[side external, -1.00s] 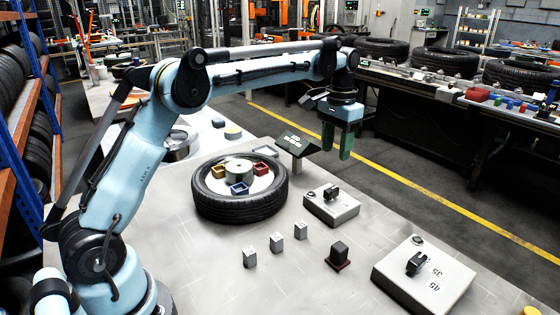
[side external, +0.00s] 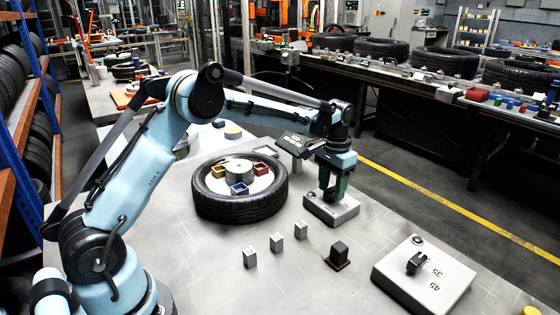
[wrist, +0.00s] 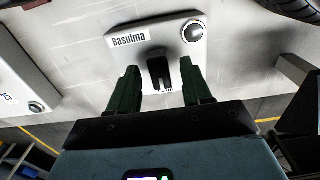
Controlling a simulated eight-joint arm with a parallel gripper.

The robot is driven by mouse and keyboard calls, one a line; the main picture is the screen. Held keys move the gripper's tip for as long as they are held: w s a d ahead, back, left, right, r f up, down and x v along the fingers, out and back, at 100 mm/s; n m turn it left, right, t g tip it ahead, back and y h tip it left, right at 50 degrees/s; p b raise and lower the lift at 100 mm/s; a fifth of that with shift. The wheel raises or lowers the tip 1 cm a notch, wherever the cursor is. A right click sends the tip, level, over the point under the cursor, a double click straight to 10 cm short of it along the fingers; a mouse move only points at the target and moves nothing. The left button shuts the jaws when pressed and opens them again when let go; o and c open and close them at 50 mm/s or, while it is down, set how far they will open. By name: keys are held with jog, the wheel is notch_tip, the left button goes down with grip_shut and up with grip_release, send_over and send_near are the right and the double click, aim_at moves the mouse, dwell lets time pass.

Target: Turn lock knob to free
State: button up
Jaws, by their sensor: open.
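A grey box labelled "Basulma" (wrist: 175,42) carries a black knob (wrist: 158,74) and a silver dome button (wrist: 193,32). My gripper (side external: 333,190) points down over this box, which also shows in the side view (side external: 346,214). In the wrist view its two green fingers stand on either side of the knob, with a gap visible on both sides. The gripper is open. In the side view the fingers hide most of this knob. I cannot tell whether the fingertips reach the box's top. The words by the knob's near end are too small to read.
A larger box marked 45 and 35 (side external: 437,288) with its own black knob (side external: 416,263) stands at the front right. A tyre (side external: 240,213) with small coloured trays lies left of my gripper. A sign stand (side external: 295,146) is close behind it. Several small grey blocks stand in front.

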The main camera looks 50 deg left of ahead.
grip_shut()
jog(key=shift+m, duration=0.3)
jog(key=m, duration=0.6)
jog(key=shift+m, duration=0.3)
jog(key=m, duration=0.6)
jog(key=shift+r+m, duration=0.1)
jog(key=shift+m, duration=0.3)
dwell(0.3)
grip_release()
